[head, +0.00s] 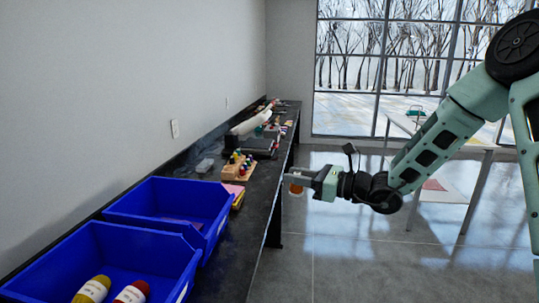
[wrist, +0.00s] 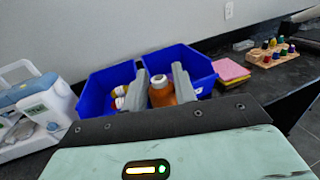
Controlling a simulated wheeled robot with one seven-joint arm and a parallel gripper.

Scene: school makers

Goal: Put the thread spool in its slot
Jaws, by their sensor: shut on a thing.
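My gripper (head: 291,181) is shut on an orange thread spool (head: 296,190) and holds it in the air, right of the counter's front edge. In the wrist view the spool (wrist: 161,91) stands between the two grey fingers, its pale top showing. A wooden rack (head: 236,175) with several colored spools stands on the counter, left of my gripper and apart from it. In the wrist view the rack (wrist: 266,63) is at the upper right. Which of its slots is empty is too small to tell.
Two blue bins (head: 205,236) stand on the dark counter (head: 232,272); the nearer holds yellow and red yarn. Pink and yellow sheets (wrist: 232,71) lie between bins and rack. A sewing machine (wrist: 35,110) is at left in the wrist view. The floor right of the counter is clear.

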